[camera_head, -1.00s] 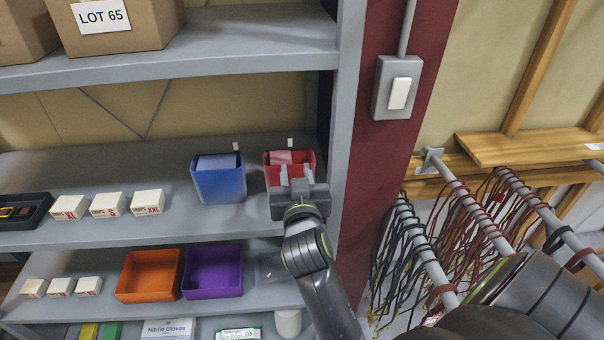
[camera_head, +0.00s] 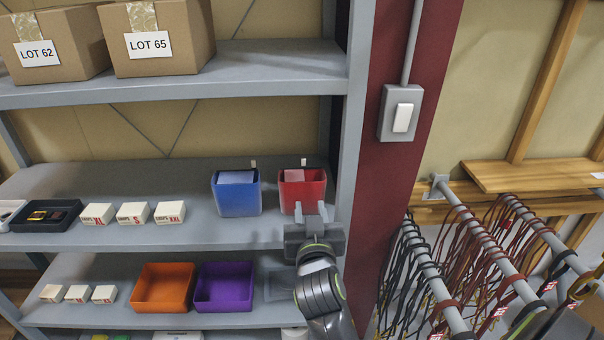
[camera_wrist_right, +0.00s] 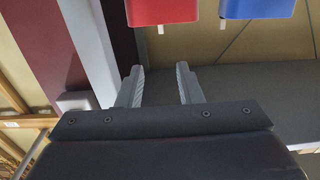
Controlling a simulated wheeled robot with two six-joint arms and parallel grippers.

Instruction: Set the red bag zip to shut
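A red open-topped container (camera_head: 302,188) with a pale pink insert stands on the middle shelf near the right post; it looks like a bin or pouch, and I can make out no zip on it. It also shows at the top of the right wrist view (camera_wrist_right: 162,10). My right gripper (camera_head: 311,210) is just in front of and below the red container in the head view. Its two fingers are apart with nothing between them, as the right wrist view (camera_wrist_right: 160,85) also shows. My left gripper is in neither view.
A blue container (camera_head: 236,196) stands left of the red one. Orange (camera_head: 163,301) and purple (camera_head: 223,300) bins sit on the shelf below. The grey upright post (camera_head: 356,130) is close on the right. Small white boxes (camera_head: 133,213) line the middle shelf.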

